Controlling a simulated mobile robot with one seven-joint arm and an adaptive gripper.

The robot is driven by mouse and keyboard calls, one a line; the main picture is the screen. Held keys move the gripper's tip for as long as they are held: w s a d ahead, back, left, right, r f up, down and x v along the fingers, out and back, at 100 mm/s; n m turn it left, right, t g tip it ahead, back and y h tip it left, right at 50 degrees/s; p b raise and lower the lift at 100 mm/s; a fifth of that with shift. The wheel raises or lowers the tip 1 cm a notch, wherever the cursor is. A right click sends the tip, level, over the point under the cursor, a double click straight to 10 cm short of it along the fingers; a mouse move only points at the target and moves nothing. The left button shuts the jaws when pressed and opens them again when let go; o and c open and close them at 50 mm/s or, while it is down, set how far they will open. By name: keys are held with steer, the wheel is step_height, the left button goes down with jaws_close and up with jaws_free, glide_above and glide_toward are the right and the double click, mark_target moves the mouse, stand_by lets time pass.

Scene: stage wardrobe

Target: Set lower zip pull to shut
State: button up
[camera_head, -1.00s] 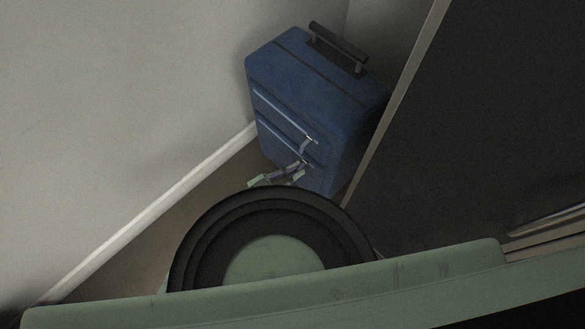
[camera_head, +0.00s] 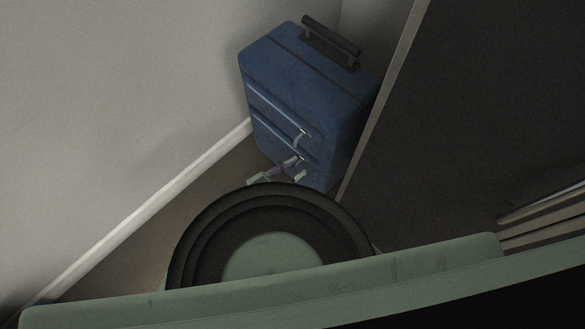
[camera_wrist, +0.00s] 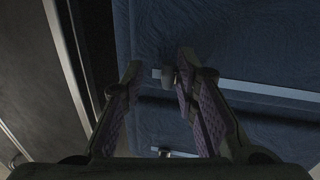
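A blue suitcase (camera_head: 300,90) stands upright in the corner, with two pale horizontal zip tracks on its front. The upper zip pull (camera_head: 302,133) is at the right end of its track. The lower zip pull (camera_head: 301,159) is near the right end of the lower track, close to my gripper (camera_head: 282,170). In the wrist view my gripper (camera_wrist: 160,66) is open, its two fingers apart in front of the suitcase. A pale zip track (camera_wrist: 260,90) runs behind the right finger. Its left end shows between the fingertips; I cannot tell whether a finger touches the pull.
A pale wall with a white skirting board (camera_head: 150,210) is left of the suitcase. A dark panel (camera_head: 470,110) stands close on its right and also shows at left in the wrist view (camera_wrist: 40,90). Bare floor (camera_head: 200,205) lies in front.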

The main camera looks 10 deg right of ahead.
steer(key=shift+w+a, duration=0.1)
steer(key=shift+a, duration=0.05)
steer(key=shift+a, duration=0.25)
steer(key=v, duration=1.1)
steer(key=shift+s, duration=0.25)
steer(key=shift+a+r, duration=0.1)
steer(key=shift+r, duration=0.05)
